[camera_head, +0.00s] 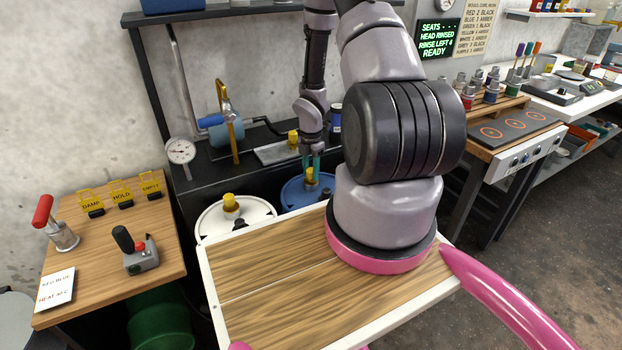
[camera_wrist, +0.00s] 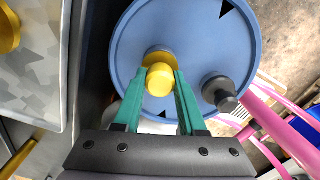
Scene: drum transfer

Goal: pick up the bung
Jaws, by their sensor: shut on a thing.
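The yellow bung (camera_wrist: 160,80) is between the teal fingers of my gripper (camera_wrist: 160,84), over the blue drum lid (camera_wrist: 190,30). The head view also shows this bung (camera_head: 310,174) at the blue drum (camera_head: 292,194), with my gripper (camera_head: 311,164) pointing down from above. My gripper is shut on the bung, one finger on each side. A wider yellow part shows behind the knob in the wrist view. I cannot tell whether the bung is seated in the lid or just clear of it.
A dark fitting (camera_wrist: 220,92) rises from the blue lid beside the fingers. A white drum (camera_head: 208,222) with its own yellow bung (camera_head: 231,202) stands left. A metal tray (camera_head: 268,154) with another yellow piece (camera_head: 293,137) lies behind. A brass post (camera_head: 235,140) stands nearby.

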